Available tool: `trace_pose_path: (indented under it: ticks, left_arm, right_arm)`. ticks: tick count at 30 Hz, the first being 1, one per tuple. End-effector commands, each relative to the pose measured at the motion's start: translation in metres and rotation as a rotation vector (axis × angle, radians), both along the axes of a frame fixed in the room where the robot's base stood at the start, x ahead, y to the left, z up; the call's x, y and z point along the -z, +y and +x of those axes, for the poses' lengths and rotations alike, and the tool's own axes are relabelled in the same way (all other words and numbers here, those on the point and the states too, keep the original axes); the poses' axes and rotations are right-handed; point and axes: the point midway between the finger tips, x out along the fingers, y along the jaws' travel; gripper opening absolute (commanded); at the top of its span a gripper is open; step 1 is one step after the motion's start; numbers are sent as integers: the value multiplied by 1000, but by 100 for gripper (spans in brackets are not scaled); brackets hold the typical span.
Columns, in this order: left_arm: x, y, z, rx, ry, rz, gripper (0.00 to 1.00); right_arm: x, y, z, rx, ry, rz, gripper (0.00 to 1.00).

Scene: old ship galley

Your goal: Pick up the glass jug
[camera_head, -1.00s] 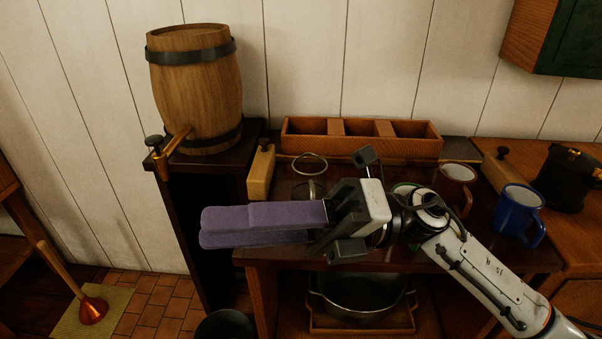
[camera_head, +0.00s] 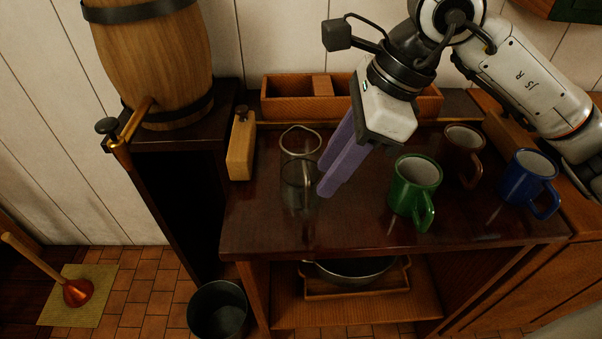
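The clear glass jug (camera_head: 300,138) stands on the dark table at its left part. A second clear glass rim (camera_head: 298,172) shows just in front of it; the see-through outlines overlap, so I cannot tell the two fully apart. My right gripper (camera_head: 324,182) comes from the upper right with its purple fingers slanting down to the left. The fingertips are just right of the glassware in the picture; I cannot tell if they touch it. The fingers lie close together with nothing seen between them. My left gripper is not in view.
Green (camera_head: 413,190), brown (camera_head: 463,152) and blue (camera_head: 527,183) mugs stand to the right on the table (camera_head: 350,222). A wooden compartment box (camera_head: 290,100) is behind. A wooden block (camera_head: 242,148) and a barrel (camera_head: 160,70) are left. The table's front middle is clear.

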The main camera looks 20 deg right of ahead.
Motion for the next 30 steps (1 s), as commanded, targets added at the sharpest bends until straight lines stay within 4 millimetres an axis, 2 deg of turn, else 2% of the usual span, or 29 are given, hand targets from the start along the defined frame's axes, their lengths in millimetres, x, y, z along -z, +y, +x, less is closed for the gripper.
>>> trace_pose_path:
  ticks: [7,12,20,25,30]
  left_arm:
    - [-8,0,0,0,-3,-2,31]
    - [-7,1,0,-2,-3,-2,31]
    - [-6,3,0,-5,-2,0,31]
    - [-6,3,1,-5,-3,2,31]
    - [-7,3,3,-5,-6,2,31]
  right_arm:
    - [27,17,4,-3,5,2,30]
    - [45,23,7,-1,2,2,30]
    - [47,23,8,-1,0,1,30]
    - [47,23,8,0,0,2,2]
    - [46,23,8,0,0,2,0]
